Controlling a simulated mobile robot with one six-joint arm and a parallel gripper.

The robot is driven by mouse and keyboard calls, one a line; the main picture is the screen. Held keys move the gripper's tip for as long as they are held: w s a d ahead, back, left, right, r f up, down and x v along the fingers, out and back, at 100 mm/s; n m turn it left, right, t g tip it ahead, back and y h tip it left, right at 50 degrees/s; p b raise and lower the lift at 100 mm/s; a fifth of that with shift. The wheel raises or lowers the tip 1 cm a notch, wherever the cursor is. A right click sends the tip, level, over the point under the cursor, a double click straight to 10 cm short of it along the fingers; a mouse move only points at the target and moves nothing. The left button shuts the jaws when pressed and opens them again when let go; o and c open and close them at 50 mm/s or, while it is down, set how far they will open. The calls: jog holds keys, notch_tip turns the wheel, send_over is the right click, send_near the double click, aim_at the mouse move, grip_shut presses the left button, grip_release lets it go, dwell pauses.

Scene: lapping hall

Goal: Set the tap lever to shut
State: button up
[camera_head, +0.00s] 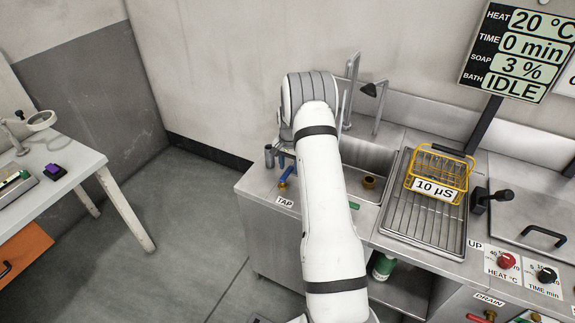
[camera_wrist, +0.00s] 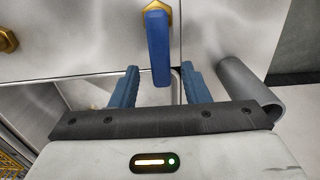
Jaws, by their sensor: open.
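The tap lever (camera_wrist: 158,45) is a blue bar on a brass fitting (camera_wrist: 155,9). In the head view the blue lever (camera_head: 287,174) is at the sink's left end, by the TAP label (camera_head: 285,202). My gripper (camera_wrist: 160,73) is open, with one blue finger on each side of the lever's free end in the wrist view. A gap shows on both sides, and no contact is visible. In the head view my arm hides most of the gripper.
A grey cylinder (camera_wrist: 243,82) stands close right of my gripper in the wrist view. In the head view, the sink (camera_head: 365,158), a draining rack (camera_head: 425,225) and a yellow basket (camera_head: 440,162) lie to the right. Floor (camera_head: 190,230) is clear on the left.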

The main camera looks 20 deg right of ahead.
jog(key=shift+f, duration=0.2)
jog(key=shift+c, duration=0.2)
grip_shut()
jog(key=shift+a, duration=0.1)
